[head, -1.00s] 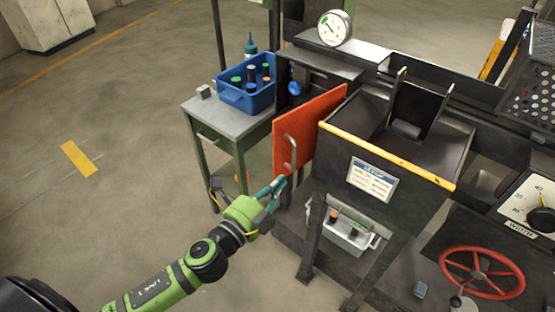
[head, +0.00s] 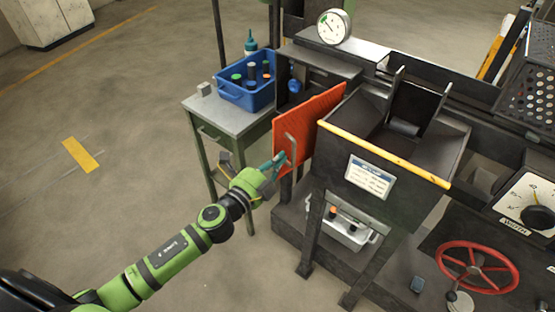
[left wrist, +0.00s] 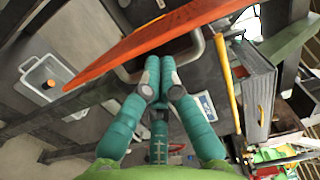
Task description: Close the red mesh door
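The red mesh door (head: 308,122) stands upright and swung out at the left side of the dark furnace frame, beside the hopper. In the left wrist view it is a long red edge (left wrist: 135,45) crossing the top. Its grey handle (head: 292,150) is on the face toward my left arm. My left gripper (head: 279,160) is at the lower part of this handle. In the left wrist view its teal fingertips (left wrist: 161,78) are close together and overlap the handle bar; whether they grip it is hidden. My right gripper is out of view.
A green-legged table (head: 215,117) with a blue bin (head: 238,96) of bottles stands behind the door. The hopper with a yellow front bar (head: 380,154) is right of it. A grey tray (head: 342,233) sits low, and a red handwheel (head: 478,268) is at right.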

